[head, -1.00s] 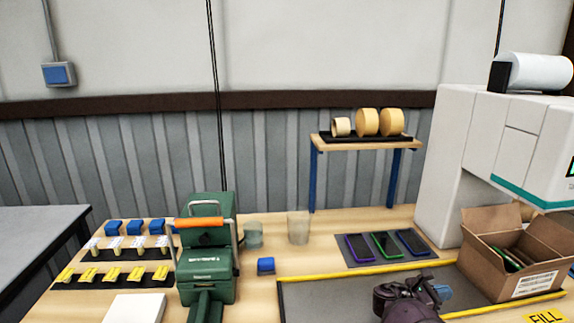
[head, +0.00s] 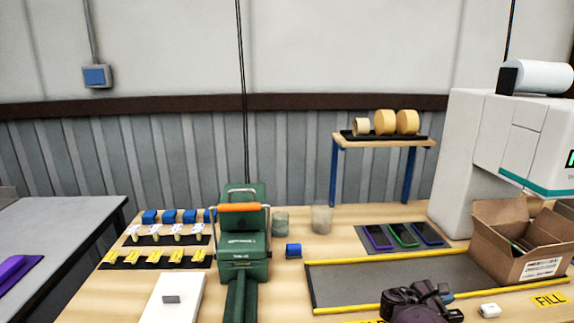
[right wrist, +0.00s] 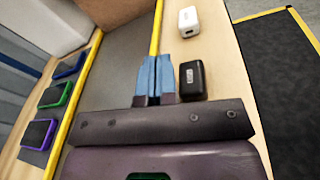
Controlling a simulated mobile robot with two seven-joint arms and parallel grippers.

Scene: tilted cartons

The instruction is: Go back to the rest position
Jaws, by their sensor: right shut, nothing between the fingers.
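My right gripper (head: 441,293) is low at the front of the bench in the head view, above the yellow-edged grey mat. In the right wrist view its blue fingers (right wrist: 155,78) are together with nothing between them. A black box-like item (right wrist: 192,80) lies just right of the fingers in that view, apart from any grip. A small white item (right wrist: 188,20) lies farther up the wood; it also shows in the head view (head: 490,310). My left gripper is not in view.
An open carton (head: 542,268) with items inside stands at the right. A green press with an orange handle (head: 243,245) stands left of the grey mat (head: 345,288). Three phones lie on a dark mat (head: 372,247) behind. A rack (head: 385,142) holds tape rolls.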

